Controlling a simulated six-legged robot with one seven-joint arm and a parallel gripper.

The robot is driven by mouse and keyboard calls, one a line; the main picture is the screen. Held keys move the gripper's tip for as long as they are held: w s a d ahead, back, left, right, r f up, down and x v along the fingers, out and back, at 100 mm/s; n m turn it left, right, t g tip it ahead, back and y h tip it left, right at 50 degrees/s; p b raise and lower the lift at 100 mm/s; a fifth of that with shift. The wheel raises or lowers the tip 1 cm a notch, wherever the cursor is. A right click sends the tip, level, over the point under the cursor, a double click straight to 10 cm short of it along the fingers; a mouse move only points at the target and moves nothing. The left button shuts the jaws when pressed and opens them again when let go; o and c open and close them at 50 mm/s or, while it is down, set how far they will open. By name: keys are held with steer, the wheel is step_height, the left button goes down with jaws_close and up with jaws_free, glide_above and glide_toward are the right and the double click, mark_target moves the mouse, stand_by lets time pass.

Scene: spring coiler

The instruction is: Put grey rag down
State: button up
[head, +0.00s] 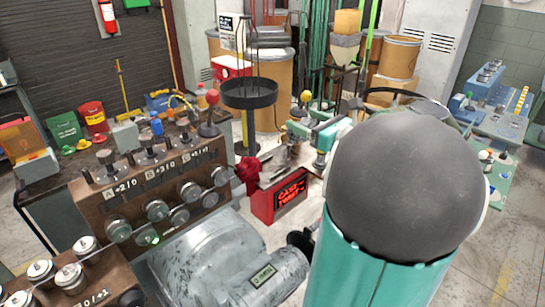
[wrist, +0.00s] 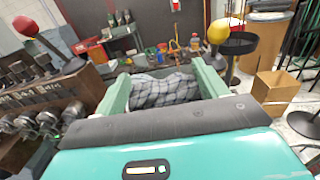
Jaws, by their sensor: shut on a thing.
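My gripper (wrist: 161,74) has two green fingers and is shut on the grey rag (wrist: 165,92), a grey and white checked cloth bunched between them in the wrist view. The rag appears held in the air, with a dark work surface beyond it. In the head view my gripper (head: 312,130) is a small green shape beyond my large grey arm joint, which hides part of the arm. I cannot make out the rag clearly in the head view.
A black round tray (head: 248,94) stands behind. Cardboard drums (head: 398,58) stand at the back.

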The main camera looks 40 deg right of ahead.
steer(key=w+a+f, duration=0.2)
steer(key=w+a, duration=0.1)
steer(key=f, duration=0.1)
steer(key=w+a+f, duration=0.2)
steer(key=f, duration=0.1)
steer(key=shift+a+f, duration=0.1)
steer(key=shift+a, duration=0.1)
steer(key=shift+w+a+f, duration=0.25)
steer(key=shift+a+f, duration=0.1)
steer(key=shift+f, duration=0.2)
steer(key=f, duration=0.2)
steer(key=shift+w+a+f, duration=0.15)
steer(key=shift+w+f, duration=0.1)
steer(key=shift+f, duration=0.5)
steer(key=o, duration=1)
steer(key=shift+f, duration=0.1)
steer(key=shift+c, duration=0.2)
